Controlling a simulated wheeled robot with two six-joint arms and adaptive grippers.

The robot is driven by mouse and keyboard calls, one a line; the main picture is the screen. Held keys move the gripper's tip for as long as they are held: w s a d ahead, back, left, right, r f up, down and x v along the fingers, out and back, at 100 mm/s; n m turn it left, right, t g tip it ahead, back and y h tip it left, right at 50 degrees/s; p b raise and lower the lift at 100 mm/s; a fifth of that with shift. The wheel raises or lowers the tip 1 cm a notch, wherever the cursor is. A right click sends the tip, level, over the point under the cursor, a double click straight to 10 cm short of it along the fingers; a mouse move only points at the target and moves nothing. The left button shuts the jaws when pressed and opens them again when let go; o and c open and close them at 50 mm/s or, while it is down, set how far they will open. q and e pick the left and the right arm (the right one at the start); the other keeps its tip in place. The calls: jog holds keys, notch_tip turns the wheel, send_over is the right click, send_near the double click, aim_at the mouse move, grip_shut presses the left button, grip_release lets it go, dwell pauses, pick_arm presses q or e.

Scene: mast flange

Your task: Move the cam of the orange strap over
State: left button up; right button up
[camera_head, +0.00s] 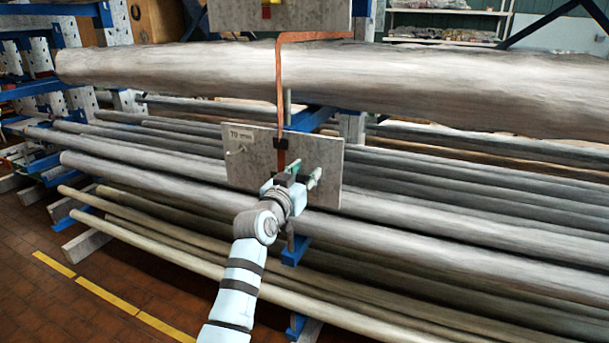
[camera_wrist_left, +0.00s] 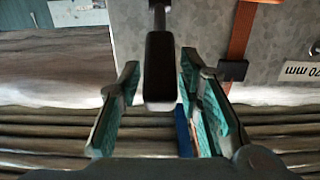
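The orange strap (camera_head: 279,90) runs from an upper grey plate (camera_head: 240,16) across the thick log and down to a lower grey plate (camera_head: 240,160). A small black cam (camera_head: 281,143) sits on the strap at the lower plate; it also shows in the left wrist view (camera_wrist_left: 232,71), right of my fingers. My left gripper (camera_head: 306,168) is in front of the lower plate, below and right of the cam. In the left wrist view its fingers are apart, with a black block on a thin stem (camera_wrist_left: 160,68) between them and gaps visible on both sides. My right gripper is not in view.
Long grey bars (camera_head: 450,205) lie on a rack with blue arms (camera_head: 298,250) below and behind the plate. The thick log (camera_head: 450,85) spans above. A tiled floor with yellow lines (camera_head: 105,293) is at the lower left.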

pick_arm(q)
grip_shut()
jog(key=r+g+p, duration=0.1)
jog(key=p, duration=0.2)
jog(key=w+r+g+p, duration=0.1)
jog(key=p, duration=0.3)
jog(key=r+g+y+p, duration=0.1)
jog(key=p, duration=0.2)
jog(key=shift+w+d+r+p, duration=0.3)
jog(key=shift+w, duration=0.05)
jog(key=shift+w+d+f+g, duration=0.1)
jog(key=shift+w+d+g, duration=0.05)
jog(key=shift+w+g, duration=0.35)
jog(key=w+f+g+b, duration=0.1)
jog(key=b, duration=0.2)
jog(key=shift+d+y, duration=0.1)
jog(key=shift+y, duration=0.3)
jog(key=shift+s+r+g+b, duration=0.1)
jog(key=shift+g+b, duration=0.2)
jog(key=shift+d, duration=0.1)
